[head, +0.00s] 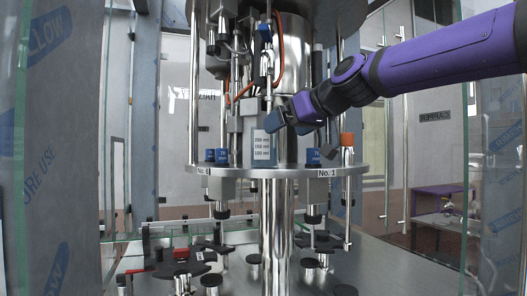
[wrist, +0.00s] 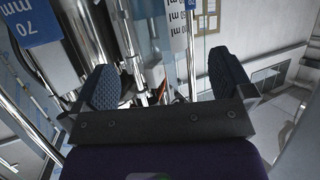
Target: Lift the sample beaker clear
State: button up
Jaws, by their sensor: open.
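I cannot make out a sample beaker in either view. My gripper (head: 298,134) is at the upper front of the filling machine, just above its round plate (head: 240,171) and near the central steel column (head: 277,236). In the wrist view my gripper (wrist: 163,75) has its two blue ribbed fingers wide apart, with nothing held between them. Behind that gap are steel rods, a white label strip (wrist: 179,25) and machine parts. The arm partly covers the machine's upper right.
Glass panels with blue-printed film (head: 45,150) flank the machine. Several dark-topped fittings (head: 182,270) stand on the steel deck (head: 385,268) below. A vertical rod with an orange block (head: 347,139) stands right of the gripper. A purple table (head: 440,192) is beyond at right.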

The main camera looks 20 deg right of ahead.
aim_at(274, 135)
jog(key=x, duration=0.8)
jog(key=shift+f, duration=0.1)
jog(key=shift+s, duration=0.1)
jog(key=c, duration=1.2)
jog(key=shift+r, duration=0.55)
jog(key=s+r, duration=0.4)
jog(key=s, duration=1.2)
jog(key=shift+d+f, duration=0.1)
